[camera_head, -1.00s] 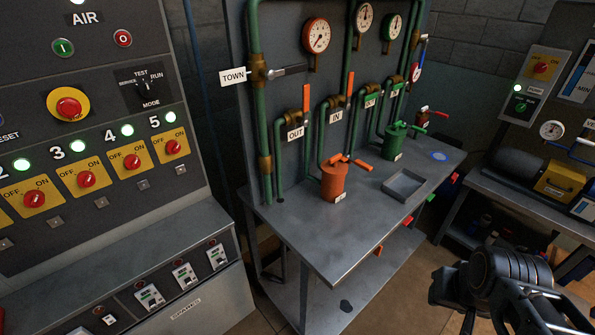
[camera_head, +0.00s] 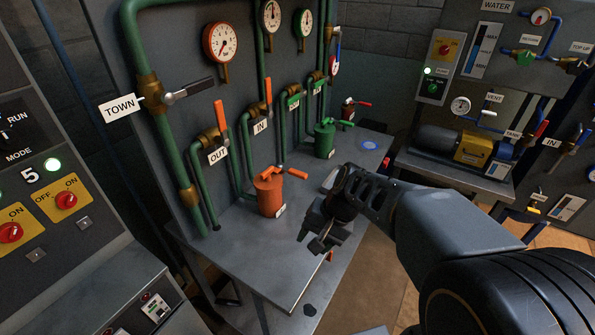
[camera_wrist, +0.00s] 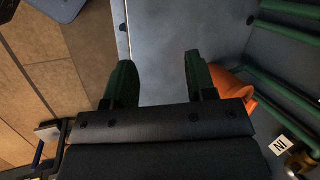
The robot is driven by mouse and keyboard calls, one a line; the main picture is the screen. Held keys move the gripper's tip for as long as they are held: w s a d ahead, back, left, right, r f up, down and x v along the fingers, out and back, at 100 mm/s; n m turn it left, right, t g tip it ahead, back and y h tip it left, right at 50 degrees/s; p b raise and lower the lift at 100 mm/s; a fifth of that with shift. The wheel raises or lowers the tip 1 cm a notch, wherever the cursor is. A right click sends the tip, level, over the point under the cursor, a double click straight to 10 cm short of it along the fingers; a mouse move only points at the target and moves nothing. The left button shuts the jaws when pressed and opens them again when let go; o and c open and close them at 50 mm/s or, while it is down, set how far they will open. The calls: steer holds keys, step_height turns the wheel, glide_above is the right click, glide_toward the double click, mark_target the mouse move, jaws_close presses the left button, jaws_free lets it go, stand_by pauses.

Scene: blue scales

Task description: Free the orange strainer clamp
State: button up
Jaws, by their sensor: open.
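The orange strainer (camera_head: 269,193) stands upright on the grey bench, with an orange clamp (camera_head: 282,172) across its top and an orange handle sticking out to the right. In the wrist view, part of the orange strainer (camera_wrist: 232,84) shows just right of my right finger. My gripper (camera_head: 316,240) is in front and to the right of the strainer, over the bench's front edge. Its two fingers (camera_wrist: 153,82) are apart with nothing between them. The gripper looks clear of the strainer, though the exact gap cannot be told.
A green strainer (camera_head: 325,139) stands farther back on the bench (camera_head: 250,255). Green pipes with OUT and IN labels and orange levers (camera_head: 221,117) rise behind the orange strainer. A grey tray is mostly hidden behind my arm. The bench's front left is clear.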

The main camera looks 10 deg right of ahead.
steer(key=w+m+y+p, duration=0.1)
steer(key=w+m+y, duration=0.4)
steer(key=w, duration=0.1)
steer(key=m+t+y+p, duration=0.3)
steer(key=m+t, duration=0.9)
steer(key=m, duration=0.4)
glide_toward(298, 175)
steer(key=p+x, duration=0.1)
steer(key=x, duration=0.2)
steer(key=f+x, duration=0.1)
steer(key=x, duration=0.3)
steer(key=p+x, duration=0.1)
steer(key=x, duration=0.2)
steer(key=shift+w+d+f+p, duration=0.1)
steer(key=shift+w+f+p, duration=0.15)
steer(key=shift+w, duration=0.45)
jaws_close()
steer(key=shift+d, duration=0.1)
